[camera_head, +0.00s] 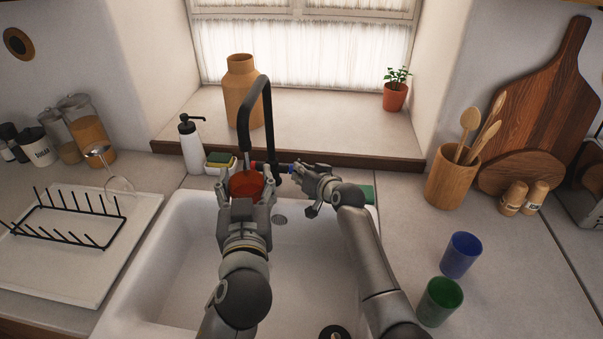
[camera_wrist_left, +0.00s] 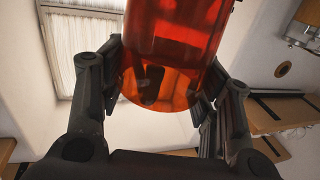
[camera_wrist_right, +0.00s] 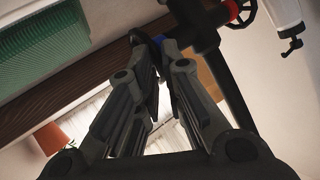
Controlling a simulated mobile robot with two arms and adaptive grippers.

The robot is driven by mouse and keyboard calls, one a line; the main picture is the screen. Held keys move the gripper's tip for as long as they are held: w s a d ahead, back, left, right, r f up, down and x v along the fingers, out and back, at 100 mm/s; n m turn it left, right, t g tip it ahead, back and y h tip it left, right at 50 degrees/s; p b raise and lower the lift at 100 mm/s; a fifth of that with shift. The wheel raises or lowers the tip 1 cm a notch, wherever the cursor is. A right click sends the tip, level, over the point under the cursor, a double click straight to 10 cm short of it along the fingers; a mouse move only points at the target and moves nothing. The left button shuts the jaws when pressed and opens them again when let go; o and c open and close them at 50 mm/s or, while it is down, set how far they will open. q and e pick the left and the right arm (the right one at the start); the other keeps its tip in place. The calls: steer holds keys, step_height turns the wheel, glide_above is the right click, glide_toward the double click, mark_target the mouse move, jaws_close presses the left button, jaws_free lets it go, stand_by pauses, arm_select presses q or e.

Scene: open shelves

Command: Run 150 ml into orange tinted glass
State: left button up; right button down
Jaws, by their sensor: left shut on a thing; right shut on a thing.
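The orange tinted glass (camera_head: 246,184) is held over the sink by my left gripper (camera_head: 246,196), which is shut around it. In the left wrist view the glass (camera_wrist_left: 175,50) fills the space between the fingers. The black tap (camera_head: 245,120) arches down above the glass. My right gripper (camera_head: 300,172) is shut on the tap's blue-marked handle (camera_head: 287,168), right of the spout. The blue mark (camera_wrist_right: 158,39) shows at the fingertips in the right wrist view. The red-marked handle (camera_wrist_right: 236,9) is free. I cannot make out any water stream or level.
The white sink (camera_head: 165,270) lies under both arms. A soap bottle (camera_head: 191,146) and a sponge holder (camera_head: 220,163) stand behind it at left. A blue cup (camera_head: 461,254) and a green cup (camera_head: 440,301) stand on the right counter. A drying rack (camera_head: 70,215) is at left.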

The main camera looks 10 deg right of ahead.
arm_select(q)
steer(key=shift+r, duration=0.1)
arm_select(e)
steer(key=shift+w+r+m+g, duration=0.4)
steer(key=shift+r+g, duration=0.1)
steer(key=shift+g, duration=0.5)
steer(key=shift+w+d+r+m+g+y, duration=0.15)
steer(key=shift+w+r+m+g, duration=0.15)
steer(key=shift+g, duration=0.4)
steer(key=shift+w+d+r+m+g+y, duration=0.15)
steer(key=shift+m+g, duration=0.15)
steer(key=shift+g, duration=0.4)
steer(key=shift+a, duration=0.1)
arm_select(q)
steer(key=shift+a, duration=0.1)
arm_select(e)
steer(key=c, duration=1.6)
jaws_free()
steer(key=v, duration=1.1)
steer(key=shift+r, duration=0.4)
steer(key=shift+d, duration=0.2)
